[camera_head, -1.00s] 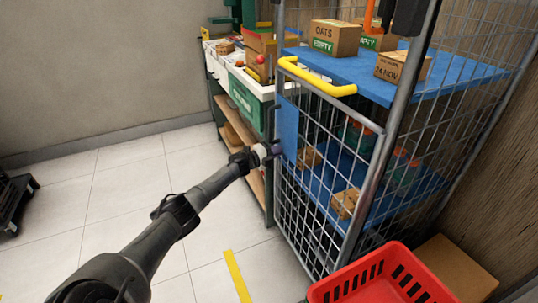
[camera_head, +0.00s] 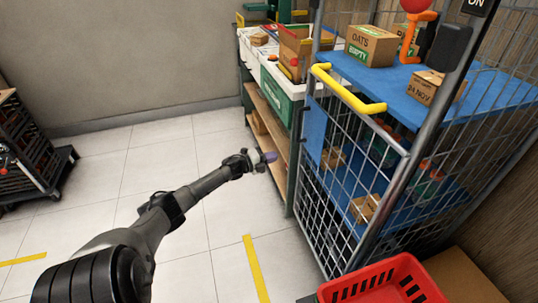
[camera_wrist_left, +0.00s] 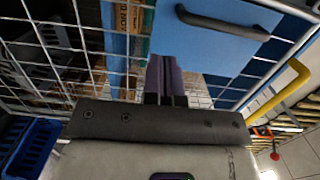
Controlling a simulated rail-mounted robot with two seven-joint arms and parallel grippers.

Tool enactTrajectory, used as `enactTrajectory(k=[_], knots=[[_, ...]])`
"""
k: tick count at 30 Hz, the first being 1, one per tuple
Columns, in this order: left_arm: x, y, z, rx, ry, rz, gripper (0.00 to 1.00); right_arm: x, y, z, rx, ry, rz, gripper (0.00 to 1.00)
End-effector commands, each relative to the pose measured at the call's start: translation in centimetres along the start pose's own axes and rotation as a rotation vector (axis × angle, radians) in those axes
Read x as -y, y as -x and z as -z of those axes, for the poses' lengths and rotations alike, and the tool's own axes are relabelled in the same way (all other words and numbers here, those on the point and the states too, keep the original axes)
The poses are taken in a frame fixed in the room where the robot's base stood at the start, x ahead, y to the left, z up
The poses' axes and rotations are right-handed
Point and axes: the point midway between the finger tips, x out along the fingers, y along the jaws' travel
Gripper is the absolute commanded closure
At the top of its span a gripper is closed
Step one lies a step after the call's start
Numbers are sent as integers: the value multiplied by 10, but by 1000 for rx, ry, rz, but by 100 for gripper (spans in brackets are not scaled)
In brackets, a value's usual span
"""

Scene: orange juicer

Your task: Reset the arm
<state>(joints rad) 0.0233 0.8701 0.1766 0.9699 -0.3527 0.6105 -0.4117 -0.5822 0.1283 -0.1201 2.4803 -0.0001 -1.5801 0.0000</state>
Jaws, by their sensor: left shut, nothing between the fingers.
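My left arm comes in from the lower left in the head view. Its gripper (camera_head: 270,158) is shut and empty, with purple fingertips. It is in the air left of the wire cage trolley, in front of the shelved workbench. In the left wrist view the shut purple fingers (camera_wrist_left: 165,75) point toward the cage's wire mesh and a blue panel with a dark handle (camera_wrist_left: 222,22). My right gripper is not in view.
The wire cage trolley has a yellow handle (camera_head: 345,92) and blue shelves (camera_head: 390,92) with cardboard boxes (camera_head: 371,45). A red basket (camera_head: 385,280) stands at the lower right. A dark rack (camera_head: 30,150) is at the left edge. Tiled floor between is clear.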

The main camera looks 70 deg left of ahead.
Motion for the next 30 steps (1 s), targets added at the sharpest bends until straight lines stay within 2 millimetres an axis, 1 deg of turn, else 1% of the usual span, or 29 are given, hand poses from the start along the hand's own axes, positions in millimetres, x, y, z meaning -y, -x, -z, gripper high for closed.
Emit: enactTrajectory(k=[1,6,15,17,20,24,25,28,30], knots=[[1,4,0,0,0,-1,100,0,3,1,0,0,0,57],[0,10,-1,1,0,-1,100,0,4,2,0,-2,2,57],[0,11,-2,1,12,0,100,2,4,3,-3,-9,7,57],[-2,11,-5,24,36,-10,100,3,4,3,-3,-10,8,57],[-9,12,-22,130,75,-51,100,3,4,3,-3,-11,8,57],[-23,22,-60,391,165,-128,100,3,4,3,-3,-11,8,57],[-23,23,-65,447,186,-137,100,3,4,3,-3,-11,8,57],[-15,23,-74,616,256,-153,100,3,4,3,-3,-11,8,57],[-7,21,-70,716,306,-158,100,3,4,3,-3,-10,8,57]])
